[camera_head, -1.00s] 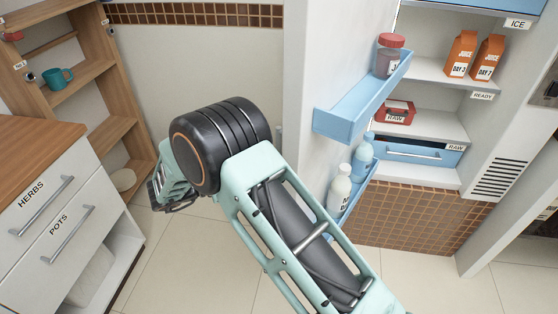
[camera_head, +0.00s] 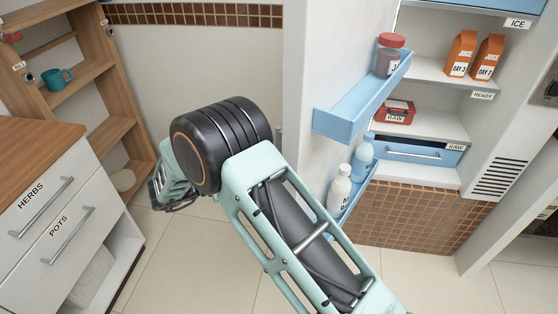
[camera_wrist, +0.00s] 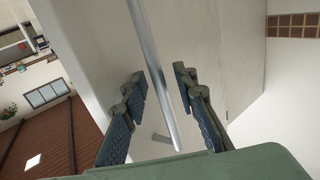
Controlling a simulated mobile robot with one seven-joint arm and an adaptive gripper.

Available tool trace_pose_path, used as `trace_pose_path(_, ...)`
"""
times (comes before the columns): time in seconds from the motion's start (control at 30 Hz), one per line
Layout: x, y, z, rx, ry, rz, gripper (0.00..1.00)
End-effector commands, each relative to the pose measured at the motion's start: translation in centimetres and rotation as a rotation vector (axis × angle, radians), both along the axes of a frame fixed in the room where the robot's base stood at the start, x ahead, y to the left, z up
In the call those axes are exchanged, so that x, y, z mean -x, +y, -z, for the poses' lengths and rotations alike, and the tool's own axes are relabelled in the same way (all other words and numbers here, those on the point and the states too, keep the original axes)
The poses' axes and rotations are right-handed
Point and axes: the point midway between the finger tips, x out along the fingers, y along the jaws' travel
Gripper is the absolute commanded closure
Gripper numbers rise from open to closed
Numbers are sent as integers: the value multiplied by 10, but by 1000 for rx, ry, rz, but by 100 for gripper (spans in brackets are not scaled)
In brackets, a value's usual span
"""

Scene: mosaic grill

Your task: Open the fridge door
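The fridge door (camera_head: 325,60) stands wide open in the head view, swung to the left, with its inner side and blue racks (camera_head: 345,122) showing. The fridge interior (camera_head: 425,122) is exposed to the right. In the wrist view, a long metal handle bar (camera_wrist: 152,62) runs in front of a pale door panel (camera_wrist: 200,35). My gripper (camera_wrist: 162,88) is open, with one finger on each side of the bar in this view and visible gaps between. I cannot tell the depth between bar and fingers. In the head view, my gripper (camera_head: 172,192) is partly hidden behind my wrist.
Bottles and a red-lidded jar (camera_head: 389,55) stand in the door racks. Orange cartons (camera_head: 461,54) and a red box (camera_head: 396,112) sit on the fridge shelves. A drawer cabinet (camera_head: 25,240) and wooden shelf unit (camera_head: 90,82) stand at left. Tiled floor (camera_head: 200,265) lies between.

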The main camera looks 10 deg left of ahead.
Motion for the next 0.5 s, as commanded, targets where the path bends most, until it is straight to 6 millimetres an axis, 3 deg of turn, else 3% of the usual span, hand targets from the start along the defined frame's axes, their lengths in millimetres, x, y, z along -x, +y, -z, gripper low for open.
trace_pose_path(0.27,8,14,1,-1,3,-2,73)
trace_pose_path(0.5,35,59,1,-1,1,-4,73)
